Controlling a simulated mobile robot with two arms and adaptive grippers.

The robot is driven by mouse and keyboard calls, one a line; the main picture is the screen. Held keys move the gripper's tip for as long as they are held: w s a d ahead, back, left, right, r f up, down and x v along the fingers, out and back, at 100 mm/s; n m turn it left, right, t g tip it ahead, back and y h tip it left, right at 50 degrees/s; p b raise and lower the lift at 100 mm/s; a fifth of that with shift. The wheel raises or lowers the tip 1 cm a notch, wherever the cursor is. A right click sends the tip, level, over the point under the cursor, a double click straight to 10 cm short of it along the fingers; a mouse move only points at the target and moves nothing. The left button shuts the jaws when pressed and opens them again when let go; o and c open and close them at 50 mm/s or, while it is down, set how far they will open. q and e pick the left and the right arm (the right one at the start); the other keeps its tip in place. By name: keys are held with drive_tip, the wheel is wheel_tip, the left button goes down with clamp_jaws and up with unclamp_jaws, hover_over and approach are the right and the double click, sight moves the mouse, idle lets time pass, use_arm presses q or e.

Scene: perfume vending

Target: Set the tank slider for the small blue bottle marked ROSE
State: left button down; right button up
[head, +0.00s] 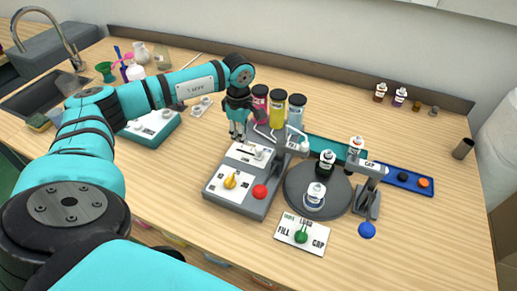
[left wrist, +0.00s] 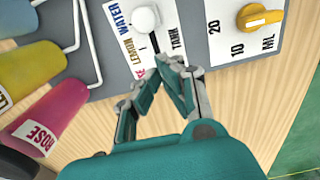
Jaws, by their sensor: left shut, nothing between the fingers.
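My left gripper (head: 238,136) is shut and empty, pointing down by the tank slider panel (head: 251,153). In the left wrist view, its fingertips (left wrist: 158,70) are close to the panel's edge, apart from the white slider knob (left wrist: 146,19). The knob is at the WATER end of the row; LEMON is beside it, and the ROSE label is partly hidden by the gripper. A small bottle with blue on it (head: 314,194) stands at the front of the grey turntable (head: 330,205); its label is too small to read. My right gripper is not in view.
Pink (head: 260,102), yellow (head: 277,108) and blue (head: 296,112) tanks stand behind the panel. A yellow ML dial (head: 230,181) and red button (head: 260,192) are in front. A dark bottle (head: 326,162) and the CAP press (head: 372,180) are to the right.

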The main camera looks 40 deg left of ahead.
use_arm(q)
drive_tip(key=shift+s+a, duration=0.15)
drive_tip(key=shift+a, duration=0.6)
drive_tip(key=shift+d, duration=0.6)
wheel_tip(320, 180, up, 8)
drive_tip(key=p, duration=0.5)
idle(0.6)
drive_tip(key=shift+f, duration=0.1)
idle(0.4)
